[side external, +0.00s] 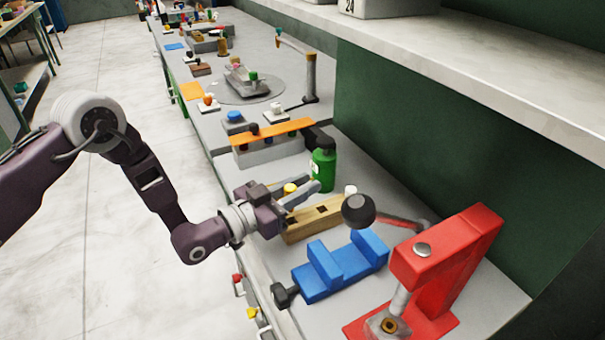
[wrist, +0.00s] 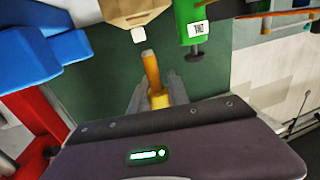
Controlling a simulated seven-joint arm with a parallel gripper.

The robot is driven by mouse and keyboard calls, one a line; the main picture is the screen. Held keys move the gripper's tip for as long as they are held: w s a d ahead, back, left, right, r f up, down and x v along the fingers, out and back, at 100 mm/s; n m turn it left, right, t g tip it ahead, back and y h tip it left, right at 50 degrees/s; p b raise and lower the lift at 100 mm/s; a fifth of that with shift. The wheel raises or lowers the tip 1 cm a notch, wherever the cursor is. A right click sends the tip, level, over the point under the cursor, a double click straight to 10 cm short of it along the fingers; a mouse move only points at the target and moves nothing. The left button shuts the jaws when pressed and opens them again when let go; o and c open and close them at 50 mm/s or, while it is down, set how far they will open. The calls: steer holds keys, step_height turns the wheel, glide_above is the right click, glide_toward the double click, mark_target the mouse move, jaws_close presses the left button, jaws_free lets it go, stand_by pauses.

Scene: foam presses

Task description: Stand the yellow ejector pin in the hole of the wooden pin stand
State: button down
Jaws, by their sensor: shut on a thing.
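My gripper (side external: 305,190) is shut on the yellow ejector pin (side external: 290,188). In the wrist view the pin (wrist: 152,72) lies between my fingers (wrist: 160,98), its yellow collar near them and its pale grey tip pointing away. The wooden pin stand (side external: 302,226) is a long block just beside and in front of my gripper in the side view, with a dark spot on its top that looks like a hole. Its end (wrist: 126,8) shows at the top of the wrist view. The pin appears above the bench and apart from the stand.
A white-topped piece (side external: 350,189) is by the stand's far end. A green bottle (side external: 322,170) stands close behind my gripper. A blue vise (side external: 325,275) and a red press (side external: 450,265) with a black ball handle (side external: 358,210) stand nearer. An orange-topped grey block (side external: 268,153) lies beyond.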

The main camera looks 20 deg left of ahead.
mark_target(302, 215)
steer(key=shift+f, duration=0.8)
steer(key=shift+f, duration=1.3)
stand_by(0.6)
steer(key=shift+f, duration=0.35)
steer(key=shift+f, duration=0.9)
steer(key=c, duration=1.2)
jaws_free()
steer(key=shift+o, duration=0.2)
steer(key=v, duration=0.7)
